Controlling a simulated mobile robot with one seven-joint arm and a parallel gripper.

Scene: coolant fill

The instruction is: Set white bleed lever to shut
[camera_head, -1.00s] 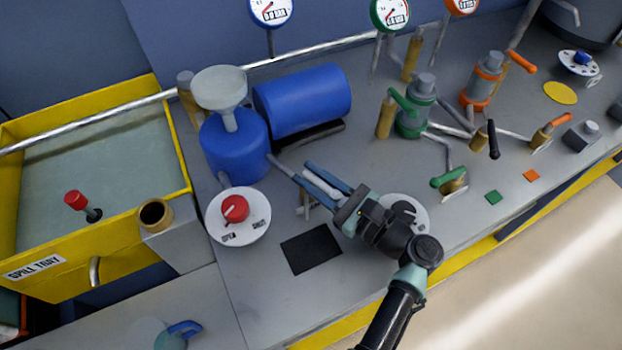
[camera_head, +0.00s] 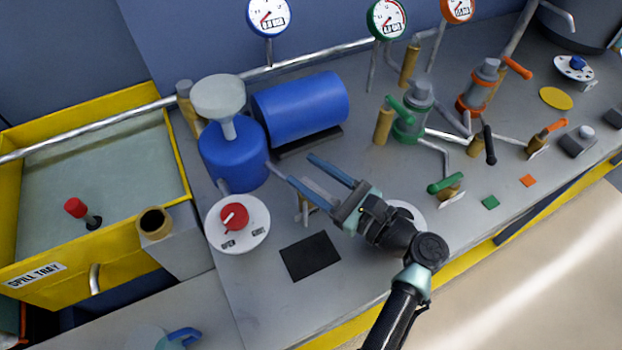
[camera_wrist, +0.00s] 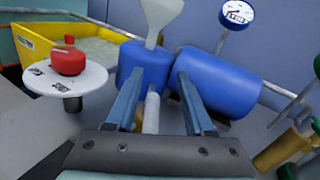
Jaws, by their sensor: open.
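My gripper (camera_head: 300,168) is open above the bench, its two blue fingers pointing up and left. The white bleed lever (camera_wrist: 152,112) shows between the fingers in the wrist view, nearer the left finger, with a gap to the right one. Part of its brass valve body (camera_wrist: 138,122) shows beside it. In the head view the fingers largely cover the lever, and thin valve parts show below them. I cannot tell whether a finger touches the lever, nor read its setting.
A blue tank with a funnel (camera_head: 232,150) and a lying blue cylinder (camera_head: 302,105) stand beyond the fingers. A red knob on a white dial (camera_head: 235,217) is to the left. A black square (camera_head: 310,256) lies on the bench in front. Green valves stand to the right.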

